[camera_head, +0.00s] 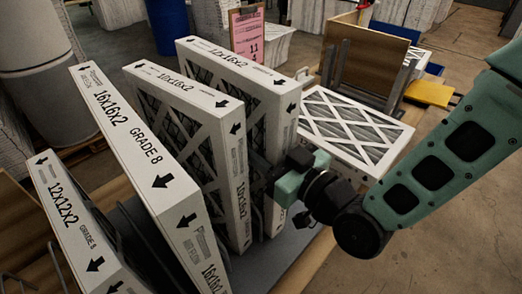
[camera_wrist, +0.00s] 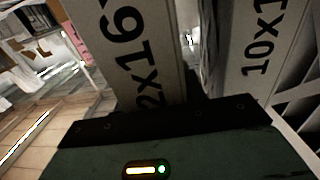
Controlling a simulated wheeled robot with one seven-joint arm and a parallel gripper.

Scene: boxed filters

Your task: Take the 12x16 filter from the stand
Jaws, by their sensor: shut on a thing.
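The 12x16x2 filter (camera_head: 228,62) is a white cardboard-framed panel standing upright, at the back of the row in the stand (camera_head: 262,268). Its printed end face also fills the left middle of the wrist view (camera_wrist: 125,50). My gripper (camera_head: 276,182) is at the near end of this filter, shut on its edge; the fingertips are mostly hidden. The 10x16x2 filter (camera_head: 172,82) stands close beside it, with a narrow gap between them, and shows at the right of the wrist view (camera_wrist: 255,60).
A 16x16x2 filter (camera_head: 125,120) and a 12x12x2 filter (camera_head: 65,205) stand further left in the row. Another filter (camera_head: 350,128) lies flat behind my gripper. Open floor lies at the right.

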